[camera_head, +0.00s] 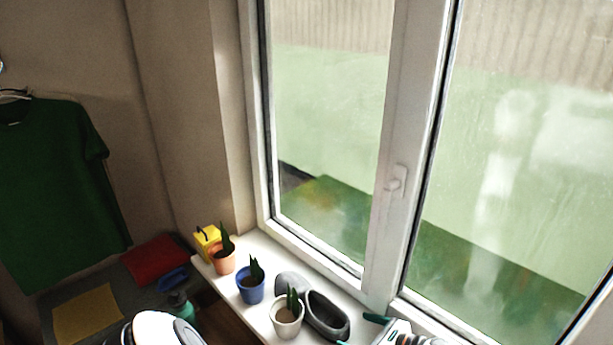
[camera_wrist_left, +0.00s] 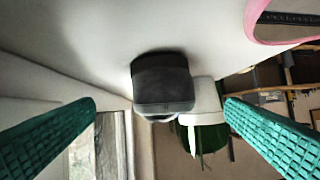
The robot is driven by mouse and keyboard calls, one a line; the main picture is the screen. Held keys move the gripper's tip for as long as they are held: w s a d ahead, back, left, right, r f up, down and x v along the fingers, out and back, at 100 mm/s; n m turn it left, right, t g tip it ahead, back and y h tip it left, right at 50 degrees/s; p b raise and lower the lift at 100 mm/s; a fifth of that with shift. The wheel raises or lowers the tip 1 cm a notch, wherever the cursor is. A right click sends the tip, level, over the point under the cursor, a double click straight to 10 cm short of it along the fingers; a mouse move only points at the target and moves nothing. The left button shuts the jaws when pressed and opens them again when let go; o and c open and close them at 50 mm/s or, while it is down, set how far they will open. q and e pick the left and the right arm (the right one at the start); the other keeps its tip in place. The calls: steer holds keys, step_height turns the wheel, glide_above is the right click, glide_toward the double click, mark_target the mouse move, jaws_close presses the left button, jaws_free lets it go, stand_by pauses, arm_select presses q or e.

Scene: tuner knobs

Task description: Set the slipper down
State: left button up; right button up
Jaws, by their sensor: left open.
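Two dark grey slippers rest on the white window sill (camera_head: 259,311). The nearer slipper (camera_head: 328,316) has its opening facing up; the other slipper (camera_head: 290,284) lies behind it, partly hidden by a potted plant. My left gripper (camera_head: 361,331) is at the bottom right of the head view, just right of the nearer slipper, with its teal fingers apart. In the left wrist view, which appears upside down, a slipper end (camera_wrist_left: 162,88) shows between the spread fingers, farther off and touching neither. My right gripper is not in view.
A white pot (camera_head: 287,318) stands close beside the nearer slipper. A blue pot (camera_head: 251,287), a terracotta pot (camera_head: 223,260) and a yellow object (camera_head: 206,242) stand farther left. The window (camera_head: 330,130) borders the sill's back. A pink rim (camera_wrist_left: 262,30) shows in the wrist view.

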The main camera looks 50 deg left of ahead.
mark_target(335, 327)
arm_select(q)
steer(key=x, duration=0.3)
steer(key=p+x, duration=0.2)
steer(key=x, duration=0.2)
steer(key=shift+a+r, duration=0.1)
steer(key=shift+s+a+f, duration=0.15)
steer(key=shift+a+f, duration=0.1)
steer(key=shift+a, duration=0.15)
steer(key=shift+d, duration=0.1)
steer(key=c, duration=1.2)
steer(key=shift+r, duration=0.15)
steer(key=shift+r, duration=0.45)
steer(key=d+b, duration=0.1)
steer(key=d, duration=0.1)
steer(key=w+d+b, duration=0.1)
steer(key=d, duration=0.2)
steer(key=w+d+b, duration=0.1)
steer(key=d, duration=0.2)
steer(key=shift+d+f, duration=0.1)
steer(key=shift+f, duration=0.05)
step_height(335, 327, up, 14)
steer(key=p, duration=0.1)
steer(key=shift+a, duration=0.2)
